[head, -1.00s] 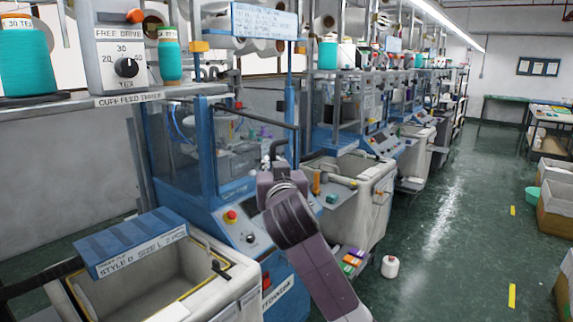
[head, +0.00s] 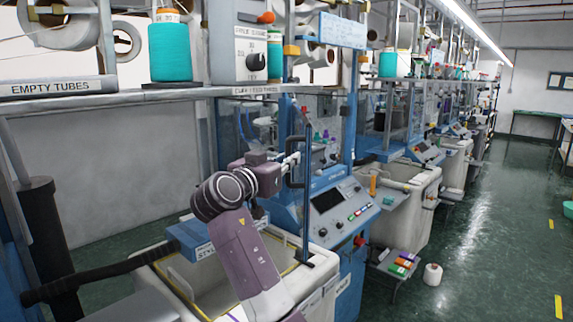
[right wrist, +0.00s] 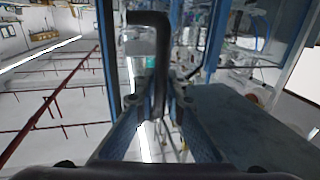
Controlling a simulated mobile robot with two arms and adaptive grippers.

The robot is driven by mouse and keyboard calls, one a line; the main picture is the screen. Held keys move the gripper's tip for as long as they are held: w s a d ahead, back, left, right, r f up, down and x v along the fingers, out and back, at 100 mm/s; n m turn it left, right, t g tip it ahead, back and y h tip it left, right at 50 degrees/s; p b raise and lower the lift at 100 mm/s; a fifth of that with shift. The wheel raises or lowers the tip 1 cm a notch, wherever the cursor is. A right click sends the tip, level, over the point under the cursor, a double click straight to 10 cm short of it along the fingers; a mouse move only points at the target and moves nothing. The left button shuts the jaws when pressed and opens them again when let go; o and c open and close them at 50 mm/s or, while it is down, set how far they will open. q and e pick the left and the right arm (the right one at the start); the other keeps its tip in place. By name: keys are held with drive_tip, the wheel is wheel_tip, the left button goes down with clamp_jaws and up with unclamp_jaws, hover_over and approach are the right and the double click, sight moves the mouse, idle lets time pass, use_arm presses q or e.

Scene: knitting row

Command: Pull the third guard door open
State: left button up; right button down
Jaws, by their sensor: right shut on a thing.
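The guard door (head: 307,215) of the nearest knitting machine is a clear panel in a blue frame. It stands swung out, its free edge in front of the blue control panel (head: 335,205). Its black bar handle (head: 303,145) stands upright near that edge. My right gripper (head: 290,160) is shut on the handle; the right wrist view shows the dark handle (right wrist: 162,45) running down between the fingers (right wrist: 160,100). Part of the door is hidden behind my right wrist. My left gripper is not in view.
A white bin (head: 170,290) with a blue style label stands below the door. A shelf (head: 150,95) with teal yarn cones runs above. More machines line the row to the right. A white cone (head: 432,274) stands on the floor; the green aisle (head: 480,230) is mostly clear.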

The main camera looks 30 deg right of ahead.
drive_tip(key=shift+w+a+f, duration=0.1)
drive_tip(key=shift+a+f, duration=0.05)
drive_tip(key=shift+f, duration=0.1)
drive_tip(key=c, duration=2)
unclamp_jaws()
drive_tip(key=shift+r, duration=0.15)
drive_tip(key=v, duration=1.2)
